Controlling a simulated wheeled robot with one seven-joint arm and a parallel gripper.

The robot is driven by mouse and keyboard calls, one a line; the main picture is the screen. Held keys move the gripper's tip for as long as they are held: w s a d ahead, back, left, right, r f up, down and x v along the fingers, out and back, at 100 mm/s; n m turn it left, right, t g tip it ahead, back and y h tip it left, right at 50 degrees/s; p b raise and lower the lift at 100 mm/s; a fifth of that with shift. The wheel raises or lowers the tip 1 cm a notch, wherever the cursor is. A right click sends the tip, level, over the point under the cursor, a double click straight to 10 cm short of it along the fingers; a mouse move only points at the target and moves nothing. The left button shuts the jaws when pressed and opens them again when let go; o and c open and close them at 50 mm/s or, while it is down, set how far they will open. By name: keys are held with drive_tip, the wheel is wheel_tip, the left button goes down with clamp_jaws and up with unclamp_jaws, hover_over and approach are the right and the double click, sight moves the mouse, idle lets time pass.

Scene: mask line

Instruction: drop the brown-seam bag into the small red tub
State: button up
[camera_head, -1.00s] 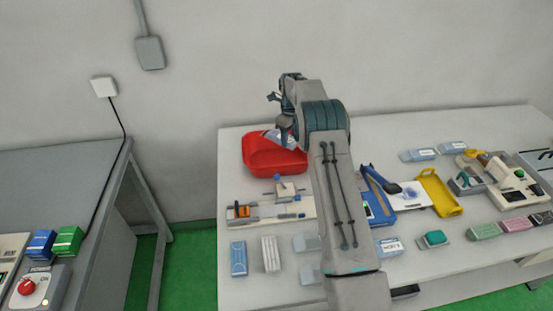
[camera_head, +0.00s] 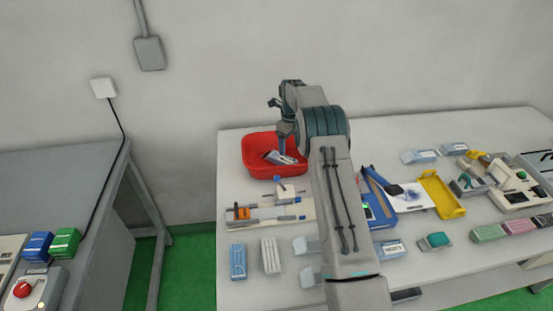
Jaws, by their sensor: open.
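The red tub (camera_head: 258,168) stands at the back left of the right-hand table. A bag (camera_head: 279,157), pale and bluish with a dark stripe, lies inside the tub; its seam colour is too small to tell. My gripper (camera_head: 284,146) is open above the tub's right part, just over the bag and apart from it as far as I can see. My arm hides part of the tub's right side and the table behind it.
In front of the tub is a fixture board (camera_head: 265,214) with an orange clamp. A blue tray (camera_head: 377,205) and a yellow tray (camera_head: 440,196) stand right of my arm. Several packs lie along the front.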

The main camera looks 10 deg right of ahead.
wheel_tip(320, 180, up, 13)
drive_tip(key=b, duration=0.1)
drive_tip(key=shift+r+b, duration=0.2)
drive_tip(key=shift+b, duration=0.2)
drive_tip(key=s+a+r+n+t, duration=0.1)
drive_tip(key=s+r+n, duration=0.6)
drive_tip(key=s, duration=0.3)
drive_tip(key=s+r+n+t, duration=0.1)
drive_tip(key=s+r+n, duration=0.6)
drive_tip(key=s, duration=0.4)
drive_tip(key=s+f+n, duration=0.2)
drive_tip(key=s+n, duration=0.2)
drive_tip(key=s, duration=0.4)
drive_tip(key=s+f+n+t, duration=0.1)
drive_tip(key=s+f+n, duration=0.2)
drive_tip(key=s, duration=0.6)
drive_tip(key=s+a+f+n+b, duration=0.1)
drive_tip(key=s+f+n, duration=0.2)
drive_tip(key=s+n, duration=0.3)
drive_tip(key=shift+s+t, duration=0.4)
drive_tip(key=shift+s, duration=0.75)
